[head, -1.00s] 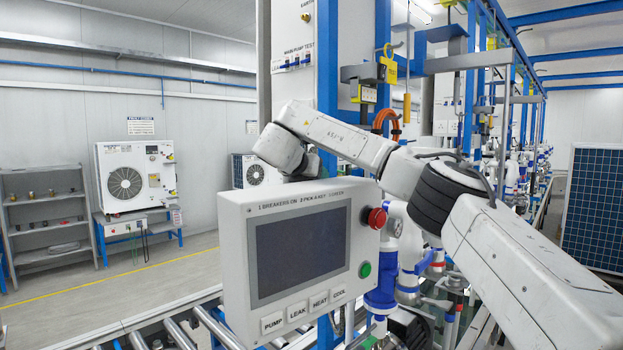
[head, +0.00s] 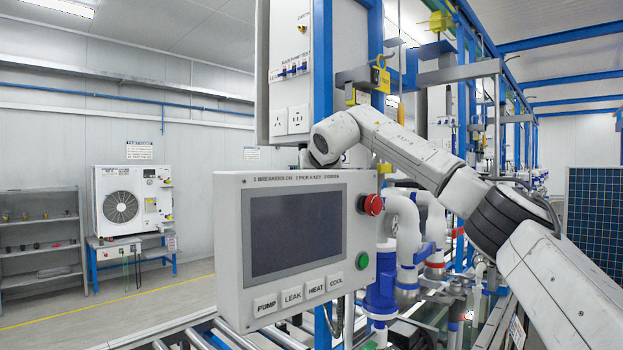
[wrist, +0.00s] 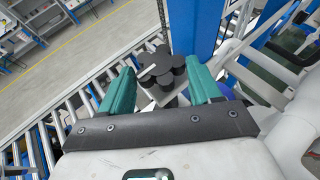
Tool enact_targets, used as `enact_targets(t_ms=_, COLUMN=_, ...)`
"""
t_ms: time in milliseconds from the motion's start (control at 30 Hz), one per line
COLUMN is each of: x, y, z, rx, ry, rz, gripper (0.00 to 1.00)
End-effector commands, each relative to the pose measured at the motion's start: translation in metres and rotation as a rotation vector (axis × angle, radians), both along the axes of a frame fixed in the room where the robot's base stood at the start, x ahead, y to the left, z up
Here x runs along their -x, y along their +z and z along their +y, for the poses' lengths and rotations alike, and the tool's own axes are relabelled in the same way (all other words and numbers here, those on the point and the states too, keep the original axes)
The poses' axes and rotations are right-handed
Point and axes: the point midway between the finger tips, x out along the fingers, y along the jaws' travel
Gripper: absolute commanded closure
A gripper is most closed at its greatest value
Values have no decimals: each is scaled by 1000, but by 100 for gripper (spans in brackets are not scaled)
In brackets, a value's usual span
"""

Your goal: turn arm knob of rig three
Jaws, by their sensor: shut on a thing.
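A black lobed knob (wrist: 162,68) sits on a small pale block in the wrist view. My gripper (wrist: 158,80) has its two green fingers on either side of it and is shut on it. The lobes show above and between the fingertips. In the head view my gripper and the knob are hidden behind the control panel (head: 228,300); only my arm shows, reaching over the panel's top edge. No rig number is readable.
The control panel, with a red stop button (head: 371,205) and a green button (head: 363,261), stands close in front. A blue post (head: 323,60) and white pipes (head: 405,235) crowd its right side. Roller conveyor rails (wrist: 85,100) run beside the knob. Open floor lies left.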

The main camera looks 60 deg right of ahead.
Motion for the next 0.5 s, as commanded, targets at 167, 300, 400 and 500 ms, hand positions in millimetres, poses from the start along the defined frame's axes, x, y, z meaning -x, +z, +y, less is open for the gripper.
enact_targets(t_ms=167, x=-4, y=3, z=-3, rx=24, ry=52, rz=-11, gripper=68)
enact_targets(t_ms=300, x=-4, y=4, z=-4, rx=26, ry=67, rz=-13, gripper=69)
enact_targets(t_ms=400, x=-4, y=4, z=-4, rx=26, ry=69, rz=-13, gripper=69)
enact_targets(t_ms=500, x=-4, y=4, z=-4, rx=26, ry=69, rz=-13, gripper=69)
